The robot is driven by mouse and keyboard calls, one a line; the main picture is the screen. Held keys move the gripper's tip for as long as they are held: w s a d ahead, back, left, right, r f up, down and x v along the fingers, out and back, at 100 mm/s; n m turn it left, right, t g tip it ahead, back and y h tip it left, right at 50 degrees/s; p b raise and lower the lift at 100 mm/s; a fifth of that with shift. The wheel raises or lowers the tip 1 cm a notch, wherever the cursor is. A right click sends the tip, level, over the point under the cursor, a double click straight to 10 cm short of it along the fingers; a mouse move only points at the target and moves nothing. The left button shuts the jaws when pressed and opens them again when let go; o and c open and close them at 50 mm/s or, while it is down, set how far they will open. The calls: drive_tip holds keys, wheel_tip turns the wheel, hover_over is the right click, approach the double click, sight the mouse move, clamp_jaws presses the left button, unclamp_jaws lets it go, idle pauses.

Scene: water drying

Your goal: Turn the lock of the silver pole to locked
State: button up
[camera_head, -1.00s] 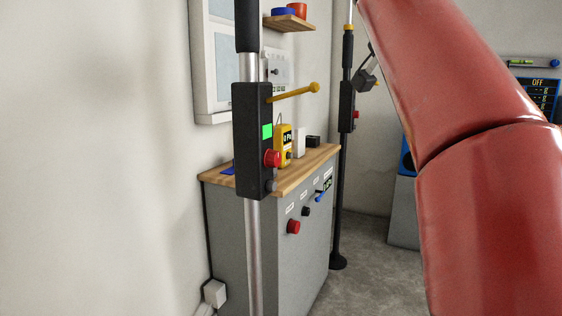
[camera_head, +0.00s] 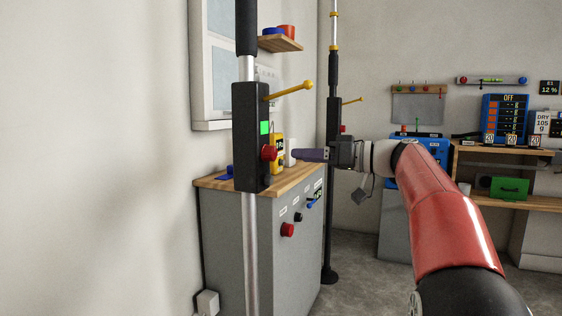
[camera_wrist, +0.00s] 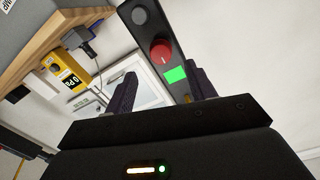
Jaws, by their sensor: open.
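The silver pole (camera_head: 250,245) stands upright at the left in the head view. It carries a black box (camera_head: 249,115) with a green patch (camera_head: 265,127), a red knob (camera_head: 269,153) and a yellow lever (camera_head: 290,92) slanting up to the right. My gripper (camera_head: 298,154) is to the right of the red knob at about its height, fingers toward it. In the wrist view the open, empty jaws (camera_wrist: 161,74) show, with the red knob (camera_wrist: 161,53) beyond the gap between them. The knob has a pale mark. No contact with it shows.
A grey cabinet (camera_head: 285,265) with a wooden top stands behind the pole and bears a yellow device (camera_head: 278,150). A second, dark pole (camera_head: 330,225) stands behind my gripper. A wooden shelf (camera_head: 280,43) is on the wall above.

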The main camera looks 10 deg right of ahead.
sight(275, 152)
drive_tip(key=x, duration=0.7)
drive_tip(key=shift+w+a+r, duration=0.2)
drive_tip(key=shift+w+r, duration=0.05)
drive_tip(key=c, duration=1)
drive_tip(key=shift+o, duration=0.2)
